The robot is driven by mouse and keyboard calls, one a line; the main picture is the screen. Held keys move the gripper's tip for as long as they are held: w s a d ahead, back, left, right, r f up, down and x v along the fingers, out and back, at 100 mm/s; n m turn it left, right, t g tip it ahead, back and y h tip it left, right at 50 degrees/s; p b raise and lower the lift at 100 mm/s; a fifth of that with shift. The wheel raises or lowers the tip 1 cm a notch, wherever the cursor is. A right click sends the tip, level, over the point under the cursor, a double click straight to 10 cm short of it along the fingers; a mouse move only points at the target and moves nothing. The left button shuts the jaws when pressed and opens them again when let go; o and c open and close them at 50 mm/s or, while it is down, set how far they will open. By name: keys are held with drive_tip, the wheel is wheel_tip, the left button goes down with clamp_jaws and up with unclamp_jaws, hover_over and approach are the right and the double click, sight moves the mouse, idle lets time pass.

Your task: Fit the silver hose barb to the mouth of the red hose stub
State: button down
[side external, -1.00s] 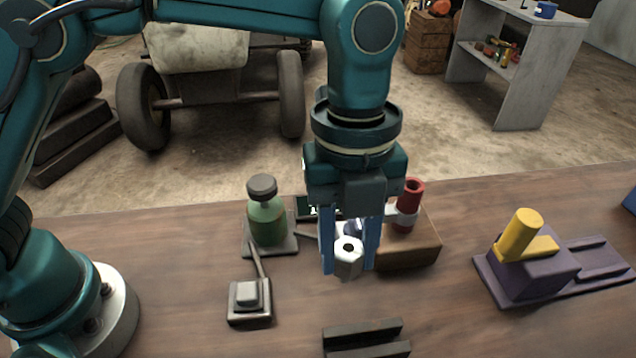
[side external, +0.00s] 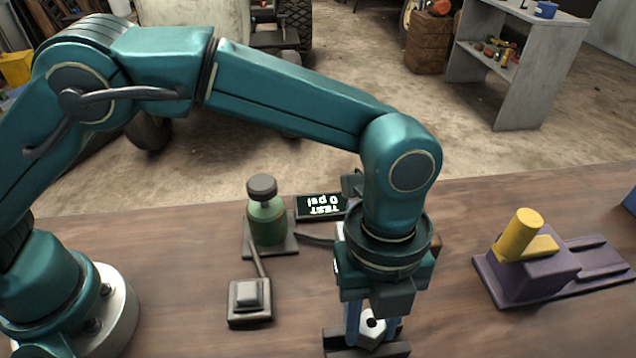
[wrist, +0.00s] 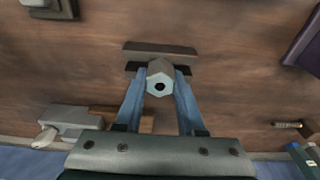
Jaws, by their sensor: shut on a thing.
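My gripper (side external: 372,328) is shut on the silver hose barb (side external: 370,332), a hexagonal piece with a dark central hole. In the wrist view the barb (wrist: 160,80) sits between the blue fingertips, its holed hex face toward the camera. The gripper is low at the front of the bench, at the dark slotted rest (side external: 333,341); in the wrist view the rest (wrist: 160,52) shows just beyond the barb. I cannot tell whether the barb touches it. The red hose stub is hidden behind my arm in the side view and I cannot make it out in the wrist view.
A green bottle (side external: 267,222) on a plate, a small dark box (side external: 249,302) and a test display (side external: 320,206) stand left of my gripper. A purple fixture with a yellow cylinder (side external: 524,233) stands at right. Bare bench lies between gripper and fixture.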

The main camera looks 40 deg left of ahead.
drive_tip(key=shift+f, duration=0.15)
drive_tip(key=c, duration=0.5)
unclamp_jaws()
